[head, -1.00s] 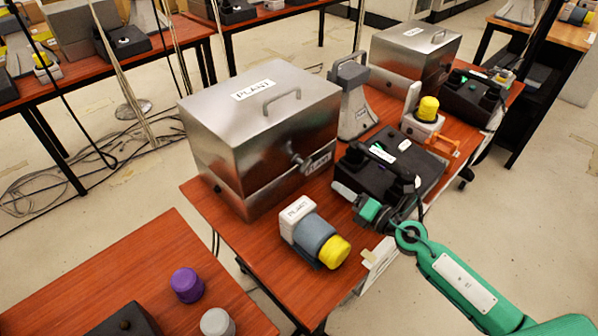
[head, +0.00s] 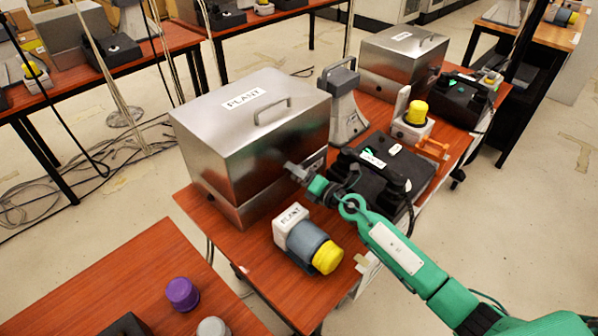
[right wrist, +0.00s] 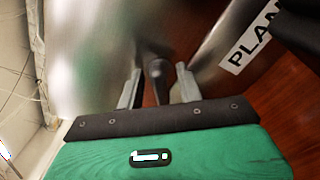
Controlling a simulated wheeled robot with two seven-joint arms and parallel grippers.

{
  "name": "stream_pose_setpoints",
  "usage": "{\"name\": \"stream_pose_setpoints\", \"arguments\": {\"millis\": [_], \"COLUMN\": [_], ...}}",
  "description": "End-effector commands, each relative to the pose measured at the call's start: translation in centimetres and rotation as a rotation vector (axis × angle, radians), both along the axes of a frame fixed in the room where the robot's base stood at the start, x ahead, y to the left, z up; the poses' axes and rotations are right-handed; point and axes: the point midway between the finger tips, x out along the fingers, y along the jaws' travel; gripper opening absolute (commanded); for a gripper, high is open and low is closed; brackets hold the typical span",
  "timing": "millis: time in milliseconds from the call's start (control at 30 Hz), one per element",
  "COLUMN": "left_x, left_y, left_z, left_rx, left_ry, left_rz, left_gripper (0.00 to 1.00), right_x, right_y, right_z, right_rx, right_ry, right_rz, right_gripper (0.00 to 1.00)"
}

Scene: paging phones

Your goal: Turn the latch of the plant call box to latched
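The plant call box is a brushed metal box (head: 225,130) with a handle and a PLANT label on its lid. It stands on the red-brown table, lid down. My right gripper (head: 292,170) is at the box's front face, over the place of the latch, which it hides in the head view. In the right wrist view the dark round latch knob (right wrist: 157,70) sits between the two grey fingers of my right gripper (right wrist: 157,88). The fingers are apart, with gaps beside the knob. My left gripper is not in view.
A grey-blue device with a yellow cap (head: 312,246), labelled PLANT, lies in front of the box. A black phone unit (head: 385,165) and a grey stand (head: 345,108) are to the right. A second metal box (head: 402,55) stands behind.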

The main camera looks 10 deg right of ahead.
Motion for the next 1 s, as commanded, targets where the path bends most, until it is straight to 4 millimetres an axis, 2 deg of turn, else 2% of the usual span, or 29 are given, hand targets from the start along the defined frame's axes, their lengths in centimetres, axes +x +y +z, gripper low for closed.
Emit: {"name": "stream_pose_setpoints", "arguments": {"millis": [200,267,400,733,1000], "left_x": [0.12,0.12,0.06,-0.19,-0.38], "left_y": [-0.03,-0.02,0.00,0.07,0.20], "left_z": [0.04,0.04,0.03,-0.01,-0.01], "left_rx": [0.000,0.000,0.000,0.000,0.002], "left_ry": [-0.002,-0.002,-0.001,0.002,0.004], "left_rz": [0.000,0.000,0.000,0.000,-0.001], "left_gripper": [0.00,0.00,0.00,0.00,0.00], "right_x": [0.01,0.02,0.01,0.01,-0.01], "right_y": [0.02,0.01,-0.01,-0.03,-0.02], "right_z": [0.01,0.01,0.01,0.02,0.07], "right_rx": [0.000,0.000,0.000,-0.021,-0.141], "right_ry": [0.000,0.000,0.000,-0.015,-0.093], "right_rz": [0.000,0.000,0.000,-0.001,0.000], "right_gripper": [0.36,0.27,0.00,0.00,0.00]}}
